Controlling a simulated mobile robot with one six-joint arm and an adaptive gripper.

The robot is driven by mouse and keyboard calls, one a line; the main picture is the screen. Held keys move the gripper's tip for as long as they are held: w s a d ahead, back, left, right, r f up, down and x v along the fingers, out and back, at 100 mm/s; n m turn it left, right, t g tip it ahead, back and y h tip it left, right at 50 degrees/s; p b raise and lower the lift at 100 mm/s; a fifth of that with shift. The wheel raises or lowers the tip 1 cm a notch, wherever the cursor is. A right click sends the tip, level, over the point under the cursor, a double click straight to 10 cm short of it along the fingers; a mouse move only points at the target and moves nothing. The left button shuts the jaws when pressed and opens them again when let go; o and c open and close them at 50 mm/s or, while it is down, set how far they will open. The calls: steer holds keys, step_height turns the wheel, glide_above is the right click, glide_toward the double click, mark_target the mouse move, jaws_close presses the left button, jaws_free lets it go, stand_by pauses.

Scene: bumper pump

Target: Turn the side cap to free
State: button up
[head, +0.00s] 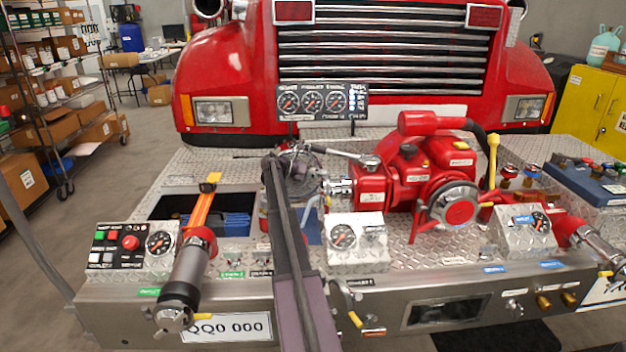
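The red bumper pump (405,175) sits on the diamond-plate deck in front of the truck grille. A small silver fitting (341,187) sticks out of its left side and looks like the side cap. A large silver-rimmed cap with a red centre (459,208) faces forward on the pump. My arm reaches up from the bottom edge, and my gripper (318,178) is at its far end, just left of the silver fitting. The arm and its wrist hide most of the fingers. I cannot tell whether they touch the fitting or are open or shut.
A silver lever (340,152) runs just above the gripper area. A gauge box (356,243) stands below the fitting. A gauge panel (322,102) rises behind. A hose nozzle (188,275) and control box (133,250) are at the left. A yellow-topped handle (493,155) stands right.

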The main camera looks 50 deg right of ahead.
steer(key=shift+a, duration=0.1)
stand_by(0.4)
steer(key=shift+a+r, duration=0.15)
steer(key=shift+a, duration=0.05)
steer(key=w+a+r+m+t+y+p, duration=0.15)
steer(key=a+m+t+p, duration=0.45)
steer(key=a, duration=1.3)
steer(key=a+r+m+t+y+p, duration=0.25)
steer(key=a+p, duration=0.55)
steer(key=a, duration=1)
steer(key=s+a+r+m+y+p, duration=0.2)
steer(key=s+a+m+p, duration=0.1)
steer(key=a, duration=0.7)
steer(key=s+a+r+m+t+y+p, duration=0.1)
steer(key=s+a+r+m+y+p, duration=0.1)
steer(key=a, duration=0.9)
steer(key=s+a+r+m+t+y+p, duration=0.1)
steer(key=s+a+r+m+y+p, duration=0.1)
steer(key=s+a+p, duration=0.4)
steer(key=a+r+m, duration=0.1)
steer(key=a+m, duration=0.1)
steer(key=a, duration=0.2)
steer(key=shift+a+m, duration=0.25)
steer(key=shift+m, duration=0.1)
steer(key=shift+s, duration=0.1)
